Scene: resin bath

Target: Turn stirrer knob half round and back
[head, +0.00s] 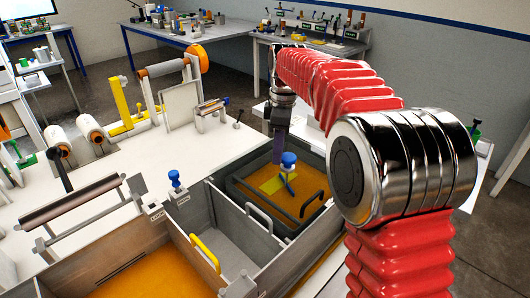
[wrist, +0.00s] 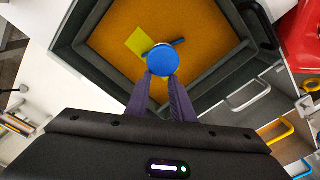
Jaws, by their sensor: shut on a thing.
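The blue round stirrer knob (head: 288,159) stands over the dark-walled bath of orange resin (head: 300,208) in the head view. A blue rod-like part (head: 290,184) shows below it. In the wrist view the knob (wrist: 163,60) is seen from above as a blue disc at the fingertips. My gripper (wrist: 160,77) has its two purple fingers on the near side of the knob and is shut on it. In the head view my gripper (head: 280,160) comes down from above, just left of the knob. The knob's turn angle cannot be told.
A yellow sheet (head: 271,185) lies in the resin. Grey handles (head: 312,203) stand at the bath. To the left are a grey compartment (head: 232,225), a yellow handle (head: 205,253) and another blue knob (head: 174,178). A roller frame (head: 80,205) stands on the white table.

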